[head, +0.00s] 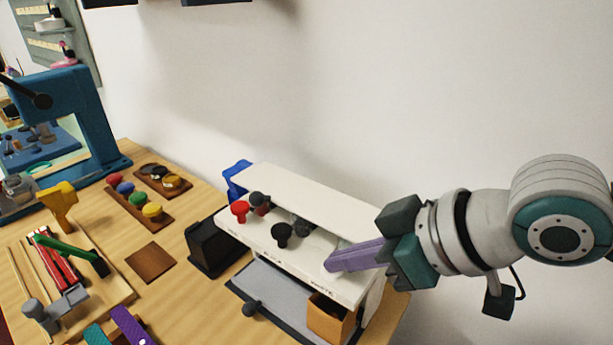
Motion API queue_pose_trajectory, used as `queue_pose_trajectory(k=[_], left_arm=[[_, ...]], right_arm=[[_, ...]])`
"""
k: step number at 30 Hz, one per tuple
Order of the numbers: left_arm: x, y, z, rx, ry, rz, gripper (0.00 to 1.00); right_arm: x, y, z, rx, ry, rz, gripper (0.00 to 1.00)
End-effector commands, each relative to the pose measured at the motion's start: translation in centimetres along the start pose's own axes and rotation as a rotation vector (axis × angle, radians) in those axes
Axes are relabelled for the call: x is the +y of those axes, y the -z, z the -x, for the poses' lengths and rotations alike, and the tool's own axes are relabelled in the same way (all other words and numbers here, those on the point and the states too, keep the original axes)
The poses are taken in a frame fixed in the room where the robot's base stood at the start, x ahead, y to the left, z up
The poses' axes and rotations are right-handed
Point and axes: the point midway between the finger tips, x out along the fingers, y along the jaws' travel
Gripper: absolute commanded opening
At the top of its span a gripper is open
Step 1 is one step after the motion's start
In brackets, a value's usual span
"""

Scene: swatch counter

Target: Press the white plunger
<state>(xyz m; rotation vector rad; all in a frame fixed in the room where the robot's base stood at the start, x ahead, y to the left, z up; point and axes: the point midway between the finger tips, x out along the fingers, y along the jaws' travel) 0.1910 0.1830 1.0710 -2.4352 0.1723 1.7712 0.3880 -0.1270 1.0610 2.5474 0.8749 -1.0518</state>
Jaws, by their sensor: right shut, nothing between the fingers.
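A white dispenser (322,188) stands at the right of the counter. A red plunger (240,210) and a black plunger (282,234) stand in a row along its front ledge. The ledge reads "WHITE" at its right end. I cannot make out the white plunger; the fingers of my right gripper (328,266) cover the spot above that label. The right gripper is shut and empty, its purple fingers pointing left at the ledge. Whether they touch anything there I cannot tell.
A black box (212,245) stands left of the dispenser, and an orange-brown box (329,318) is under its right end. Wooden trays with coloured knobs (138,200), a brown square (150,262) and a blue press (70,115) are further left. The wall is close behind.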

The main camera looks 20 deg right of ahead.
Motion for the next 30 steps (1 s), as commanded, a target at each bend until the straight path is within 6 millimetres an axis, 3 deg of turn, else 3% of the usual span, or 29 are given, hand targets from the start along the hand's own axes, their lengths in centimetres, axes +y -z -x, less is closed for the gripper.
queue_pose_trajectory(k=[9, 11, 21, 30], left_arm=[[-0.2, 1.7, 5.2, 0.001, 0.000, 0.000, 1.00], [-0.1, 1.5, 4.5, 0.005, -0.001, 0.001, 1.00], [-0.1, 1.4, 4.4, 0.001, -0.002, 0.002, 1.00], [-0.1, 1.4, 4.4, 0.001, -0.002, 0.002, 1.00]], right_arm=[[0.0, 3.6, 3.6, 0.000, -0.004, -0.002, 0.00], [0.0, 2.8, 4.7, -0.001, -0.004, 0.001, 0.00], [0.0, 2.8, 11.2, 0.000, -0.005, 0.000, 0.00], [-0.1, 3.0, 12.7, 0.003, -0.002, -0.002, 0.00]])
